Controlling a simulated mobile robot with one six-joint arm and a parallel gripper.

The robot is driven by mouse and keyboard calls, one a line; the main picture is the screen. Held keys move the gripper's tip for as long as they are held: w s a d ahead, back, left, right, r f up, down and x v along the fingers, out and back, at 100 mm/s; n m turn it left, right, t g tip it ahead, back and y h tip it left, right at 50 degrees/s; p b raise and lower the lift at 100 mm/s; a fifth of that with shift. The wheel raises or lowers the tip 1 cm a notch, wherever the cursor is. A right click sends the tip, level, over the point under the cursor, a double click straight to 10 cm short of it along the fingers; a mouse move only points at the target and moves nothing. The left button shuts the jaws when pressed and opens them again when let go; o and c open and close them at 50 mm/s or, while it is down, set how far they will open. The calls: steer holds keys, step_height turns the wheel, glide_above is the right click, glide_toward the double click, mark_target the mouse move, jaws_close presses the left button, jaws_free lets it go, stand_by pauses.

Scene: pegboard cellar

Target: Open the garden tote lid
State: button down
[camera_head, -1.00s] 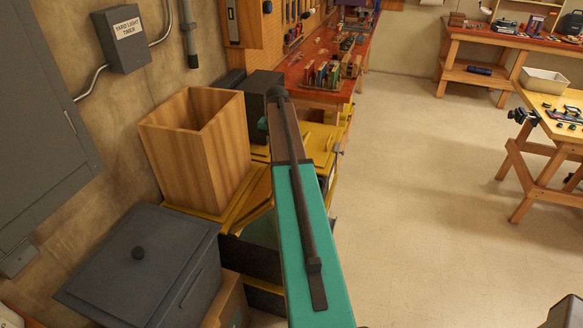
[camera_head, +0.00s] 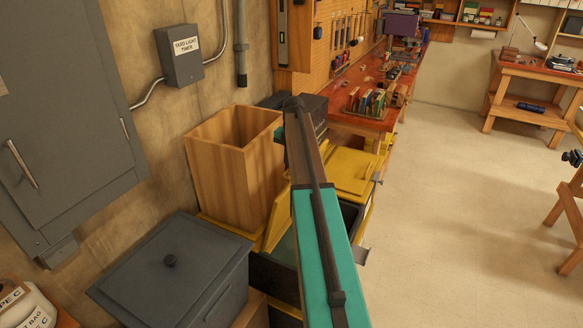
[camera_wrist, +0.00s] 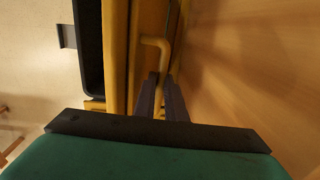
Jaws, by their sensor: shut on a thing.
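The garden tote (camera_head: 272,276) is dark, with a yellow lid (camera_head: 277,222) that stands raised and steeply tilted beside the wooden bin. Its dark opening shows on both sides of my arm. In the wrist view the lid (camera_wrist: 116,50) is seen nearly edge-on, with the tote's black rim (camera_wrist: 88,50) to its left. My gripper (camera_wrist: 161,95) is shut on the lid's bent yellow handle (camera_wrist: 155,43). In the head view my arm hides the gripper and handle.
A tall wooden bin (camera_head: 225,170) stands close behind the raised lid. A grey lidded box (camera_head: 180,275) is at the near left. Another yellow lid (camera_head: 350,170) lies flat beyond the tote, before the red workbench (camera_head: 375,122). Open floor (camera_head: 460,210) lies to the right.

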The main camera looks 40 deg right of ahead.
steer(key=shift+a+f, duration=0.15)
steer(key=shift+f, duration=0.25)
steer(key=c, duration=1.9)
jaws_free()
steer(key=shift+f, duration=0.1)
steer(key=shift+c, duration=0.2)
steer(key=shift+o, duration=0.6)
steer(key=shift+w, duration=0.15)
steer(key=shift+r, duration=0.25)
steer(key=shift+d+r, duration=0.2)
steer(key=shift+r, duration=0.05)
step_height(320, 180, up, 13)
steer(key=s+p, duration=0.1)
steer(key=p, duration=0.5)
steer(key=shift+d, duration=0.15)
